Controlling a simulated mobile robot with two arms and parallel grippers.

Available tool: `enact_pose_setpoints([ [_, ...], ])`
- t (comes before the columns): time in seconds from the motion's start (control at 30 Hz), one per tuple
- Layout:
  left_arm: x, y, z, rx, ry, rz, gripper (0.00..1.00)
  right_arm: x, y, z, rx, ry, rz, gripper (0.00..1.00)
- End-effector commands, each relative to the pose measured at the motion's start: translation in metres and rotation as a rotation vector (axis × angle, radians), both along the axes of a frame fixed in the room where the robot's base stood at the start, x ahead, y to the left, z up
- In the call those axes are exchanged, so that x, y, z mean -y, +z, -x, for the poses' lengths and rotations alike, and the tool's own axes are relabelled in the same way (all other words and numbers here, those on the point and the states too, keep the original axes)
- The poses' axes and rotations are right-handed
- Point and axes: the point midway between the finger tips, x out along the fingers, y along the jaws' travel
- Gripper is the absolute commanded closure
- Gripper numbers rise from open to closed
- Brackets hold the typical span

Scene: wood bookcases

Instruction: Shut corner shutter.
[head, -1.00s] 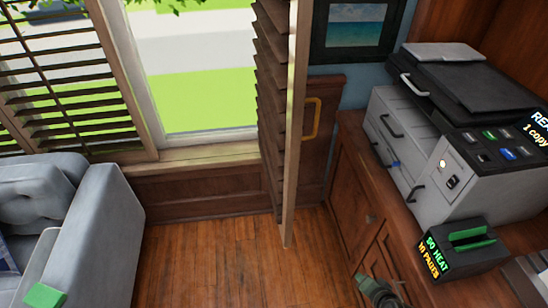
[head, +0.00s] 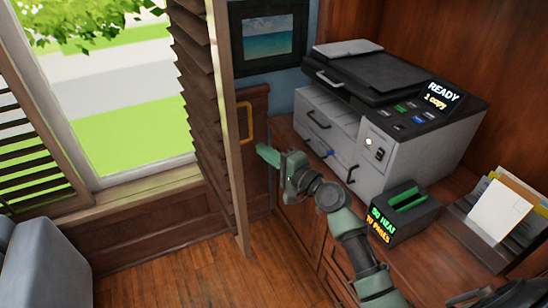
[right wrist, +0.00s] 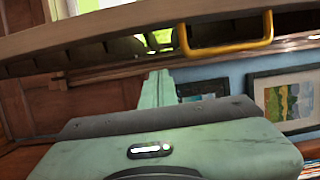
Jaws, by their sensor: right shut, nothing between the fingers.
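The corner shutter (head: 202,110), a brown slatted panel, stands swung open into the room, seen nearly edge-on in the head view. A yellow handle (head: 246,122) sticks out on its right side. In the right wrist view, the shutter's wooden edge (right wrist: 120,28) crosses the top, with the yellow handle (right wrist: 228,38) below it. My right gripper (head: 268,155) is shut and empty, to the right of the shutter and slightly below the handle, apparently apart from both. My left gripper is out of view.
A grey printer (head: 385,115) and a small black box with green lettering (head: 404,212) stand on the wooden cabinet at right, beside a letter holder (head: 500,225). A grey sofa (head: 40,268) is at lower left. Wooden floor (head: 190,270) is clear below the shutter.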

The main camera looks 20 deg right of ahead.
Motion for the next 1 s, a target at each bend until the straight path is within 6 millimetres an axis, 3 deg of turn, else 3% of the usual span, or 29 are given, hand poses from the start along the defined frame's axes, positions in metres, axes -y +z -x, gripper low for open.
enact_pose_setpoints([
  [0.17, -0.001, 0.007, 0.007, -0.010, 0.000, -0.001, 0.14, -0.015, 0.003, -0.034, -0.001, 0.001, -0.002, 1.00],
  [0.4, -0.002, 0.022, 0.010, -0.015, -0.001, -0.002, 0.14, -0.045, 0.001, -0.027, -0.002, 0.000, 0.001, 1.00],
  [1.0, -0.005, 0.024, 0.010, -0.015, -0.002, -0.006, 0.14, -0.055, 0.000, -0.025, -0.001, 0.000, 0.001, 1.00],
])
